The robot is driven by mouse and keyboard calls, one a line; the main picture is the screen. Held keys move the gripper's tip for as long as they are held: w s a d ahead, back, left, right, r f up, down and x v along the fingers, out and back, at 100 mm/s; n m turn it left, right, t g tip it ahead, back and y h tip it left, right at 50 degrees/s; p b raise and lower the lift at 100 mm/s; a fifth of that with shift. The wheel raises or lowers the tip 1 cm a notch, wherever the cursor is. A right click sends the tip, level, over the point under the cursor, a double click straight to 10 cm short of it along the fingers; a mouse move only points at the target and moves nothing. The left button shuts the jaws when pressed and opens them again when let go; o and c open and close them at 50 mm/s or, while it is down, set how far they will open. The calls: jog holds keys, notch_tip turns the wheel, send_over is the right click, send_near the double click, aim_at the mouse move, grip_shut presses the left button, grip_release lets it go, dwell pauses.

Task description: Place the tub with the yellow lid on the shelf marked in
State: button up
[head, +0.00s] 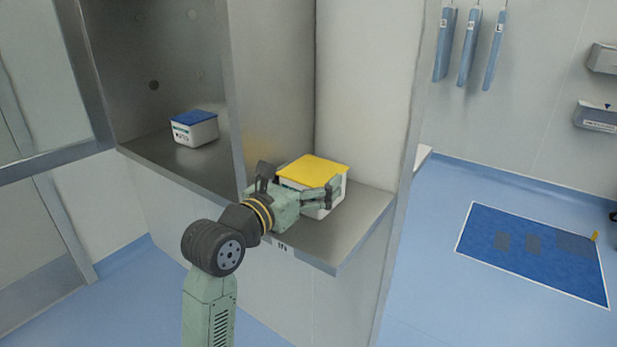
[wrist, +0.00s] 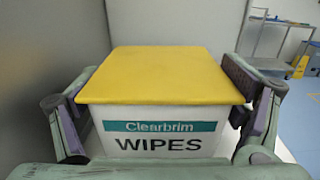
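The tub with the yellow lid (head: 313,171) is white and stands upright on the right-hand shelf (head: 352,228) of the cabinet. In the wrist view the tub (wrist: 160,135) fills the middle, its front reading "Clearbrim WIPES". My gripper (head: 300,180) is at the tub, with one finger on either side of it. In the wrist view both fingers lie close along the tub's sides, and I cannot tell whether they press on it. A small label (head: 283,248) on the shelf's front edge is too small to read surely.
A white tub with a blue lid (head: 195,128) stands in the left compartment, behind a dividing wall (head: 270,80). The shelf has bare room in front and right of the yellow-lidded tub. A blue floor mat (head: 530,250) lies at the right.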

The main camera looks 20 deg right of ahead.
jog(key=shift+o, duration=0.8)
jog(key=shift+r, duration=0.3)
jog(key=shift+s+a+f, duration=0.1)
jog(key=shift+s+a, duration=0.1)
jog(key=shift+a, duration=0.1)
jog(key=b+v, duration=0.3)
jog(key=v, duration=0.8)
jog(key=shift+s, duration=0.2)
jog(key=shift+a, duration=0.1)
